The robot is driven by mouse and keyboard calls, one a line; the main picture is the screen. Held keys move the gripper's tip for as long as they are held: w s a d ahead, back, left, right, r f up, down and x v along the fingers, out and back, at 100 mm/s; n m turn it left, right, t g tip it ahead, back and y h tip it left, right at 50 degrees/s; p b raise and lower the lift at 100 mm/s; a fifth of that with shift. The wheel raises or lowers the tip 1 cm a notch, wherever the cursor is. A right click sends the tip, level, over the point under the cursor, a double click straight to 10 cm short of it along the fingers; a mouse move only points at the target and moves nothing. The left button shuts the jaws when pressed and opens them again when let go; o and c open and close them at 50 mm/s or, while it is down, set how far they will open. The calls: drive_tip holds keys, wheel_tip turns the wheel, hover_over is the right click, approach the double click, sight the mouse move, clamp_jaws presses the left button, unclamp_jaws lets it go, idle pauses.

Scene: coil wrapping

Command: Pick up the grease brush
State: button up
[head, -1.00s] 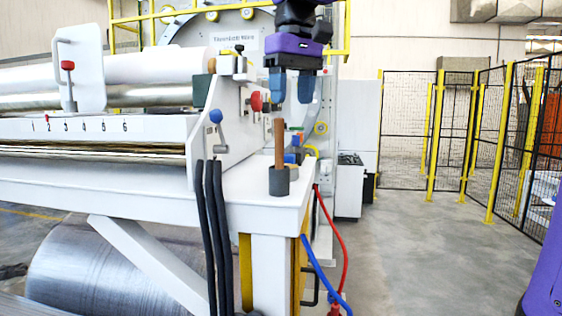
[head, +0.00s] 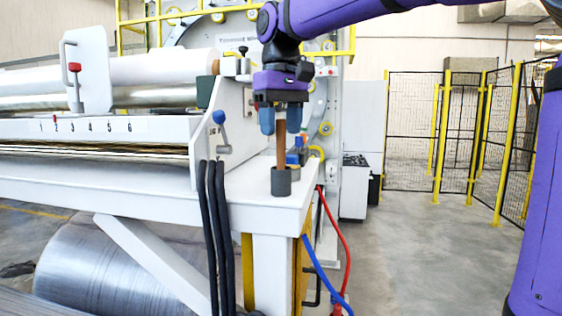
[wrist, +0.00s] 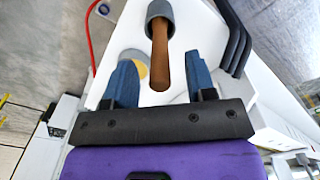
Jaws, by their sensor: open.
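The grease brush (head: 281,148) shows as a brown handle standing upright in a dark grey cup (head: 281,182) on the white table corner. Its bristle end is hidden in the cup. My gripper (head: 281,121) is above the cup, pointing down, with its two blue fingers apart and the top of the handle between them in the picture. No contact shows.
A blue-knobbed lever (head: 219,120) and black hoses (head: 212,220) are left of the cup. The white machine side plate (head: 210,140) rises behind. Red and blue hoses (head: 338,240) hang at the table's right side. The floor to the right is clear.

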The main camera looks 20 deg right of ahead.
drive_tip(key=shift+f, duration=1.45)
drive_tip(key=shift+c, duration=0.3)
clamp_jaws()
drive_tip(key=shift+r, duration=0.2)
drive_tip(key=shift+r, duration=4.85)
